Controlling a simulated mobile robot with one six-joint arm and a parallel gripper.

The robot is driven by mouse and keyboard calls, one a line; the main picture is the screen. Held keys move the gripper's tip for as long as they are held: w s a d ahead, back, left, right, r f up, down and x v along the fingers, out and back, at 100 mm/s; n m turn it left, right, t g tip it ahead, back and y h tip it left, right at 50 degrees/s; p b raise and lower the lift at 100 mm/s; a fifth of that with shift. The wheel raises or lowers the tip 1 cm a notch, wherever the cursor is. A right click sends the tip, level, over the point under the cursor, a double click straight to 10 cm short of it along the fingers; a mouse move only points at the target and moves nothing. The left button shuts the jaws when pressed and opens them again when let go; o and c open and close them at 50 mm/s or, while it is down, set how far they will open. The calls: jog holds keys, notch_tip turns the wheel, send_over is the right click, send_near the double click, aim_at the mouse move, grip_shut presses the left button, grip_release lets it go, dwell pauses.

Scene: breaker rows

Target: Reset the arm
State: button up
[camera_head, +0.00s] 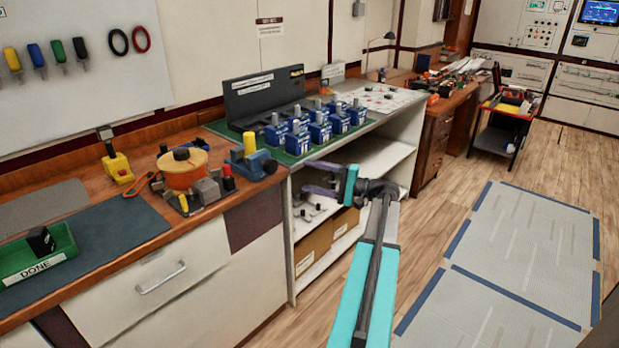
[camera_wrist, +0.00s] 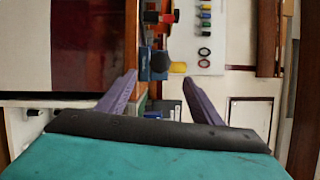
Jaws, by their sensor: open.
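My gripper (camera_head: 308,177) is in the head view, held out in front of the white shelf unit, just past the front edge of its top. Its two purple fingers are spread apart with nothing between them. In the wrist view my gripper (camera_wrist: 158,79) also shows both purple fingers apart and empty. My teal arm reaches up from the lower part of the head view. Several blue breakers (camera_head: 320,132) stand in rows on a green mat (camera_head: 293,158) on the shelf top, behind the gripper and apart from it.
A wooden workbench (camera_head: 150,236) on the left holds an orange spool (camera_head: 183,172), a blue vise-like tool (camera_head: 255,163) and a green DONE tray (camera_head: 38,268). Cardboard boxes (camera_head: 312,251) sit on the lower shelf. Floor with grey mats (camera_head: 530,240) is clear on the right. A red-topped cart (camera_head: 506,110) stands farther back.

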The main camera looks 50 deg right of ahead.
dwell(0.3)
jog(key=w+a+f+n+g+y, duration=0.1)
jog(key=w+a+f+g, duration=0.2)
jog(key=a+f, duration=0.6)
jog(key=w+a+f+n+g+y, duration=0.1)
jog(key=w+a+f+g, duration=0.25)
jog(key=a+f, duration=0.6)
jog(key=w+a+f+n+g+y, duration=0.15)
jog(key=w+a+f, duration=0.25)
jog(key=a+f, duration=0.5)
jog(key=s+a+f+n+g, duration=0.1)
jog(key=s+a+f+g, duration=0.2)
jog(key=a+f, duration=0.45)
jog(key=s+a+f+n+g, duration=0.25)
jog(key=a+f+g, duration=0.2)
jog(key=a, duration=0.55)
jog(key=s+a+f+n+g+h, duration=0.2)
jog(key=s+a+f+g+h, duration=0.1)
jog(key=s+a+f, duration=0.4)
jog(key=s+a+f+n+g+h, duration=0.25)
jog(key=s+a+f, duration=0.25)
jog(key=s, duration=0.5)
jog(key=s+f+n+g+h, duration=0.2)
jog(key=s+f+n+h, duration=0.1)
jog(key=s, duration=0.6)
jog(key=shift+s+a+n+h+p, duration=0.25)
jog(key=shift+a+n+h+p, duration=0.15)
jog(key=shift+n, duration=0.15)
